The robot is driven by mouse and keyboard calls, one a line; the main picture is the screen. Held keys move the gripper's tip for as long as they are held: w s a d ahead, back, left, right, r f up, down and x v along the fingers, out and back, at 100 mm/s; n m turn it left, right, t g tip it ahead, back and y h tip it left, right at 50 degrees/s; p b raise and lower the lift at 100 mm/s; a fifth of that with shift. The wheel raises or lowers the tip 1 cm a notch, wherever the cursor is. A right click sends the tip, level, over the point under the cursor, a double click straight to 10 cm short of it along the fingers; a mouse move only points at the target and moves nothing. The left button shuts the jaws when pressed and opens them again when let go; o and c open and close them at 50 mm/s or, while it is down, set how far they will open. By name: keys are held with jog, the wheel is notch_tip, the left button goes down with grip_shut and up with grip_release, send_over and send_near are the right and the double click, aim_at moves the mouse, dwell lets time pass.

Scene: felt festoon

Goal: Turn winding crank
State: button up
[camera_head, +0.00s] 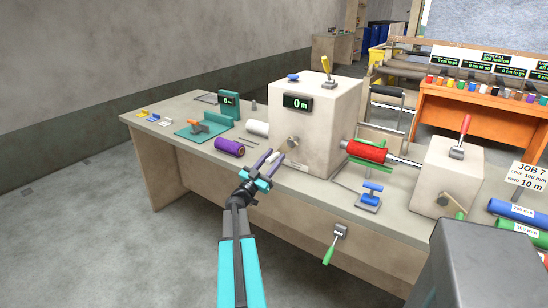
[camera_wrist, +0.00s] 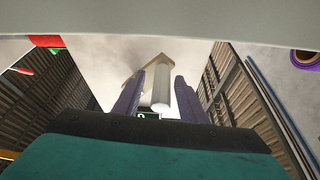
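My gripper (camera_head: 272,156) is in front of the large beige winder box (camera_head: 318,125), near its lower left. Its two purple fingers stand apart. In the wrist view a white cylinder (camera_wrist: 161,88), apparently the winding crank's handle, lies between the fingers (camera_wrist: 158,98), with small gaps seeming to show on both sides. A tan pointed piece behind it may be the crank arm. In the head view the handle is a small pale piece (camera_head: 273,157), partly hidden by the fingers. A round metal hub (camera_head: 292,143) sits on the box's front face. The box display (camera_head: 298,103) reads 0 m.
A red spool (camera_head: 366,151) sits between the winder box and a smaller beige box (camera_head: 447,175). A purple roll (camera_head: 229,147) lies left of my gripper. A green-handled lever (camera_head: 330,248) hangs on the bench front (camera_head: 280,222). A blue clamp (camera_head: 370,196) stands near the front edge.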

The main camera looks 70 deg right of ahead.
jog(key=shift+c, duration=0.4)
grip_shut()
jog(key=shift+s+a+f+n+t, duration=0.1)
jog(key=shift+s+f+n+t, duration=0.25)
jog(key=shift+n, duration=0.35)
jog(key=shift+w+r, duration=0.1)
jog(key=shift+o, duration=0.4)
grip_release()
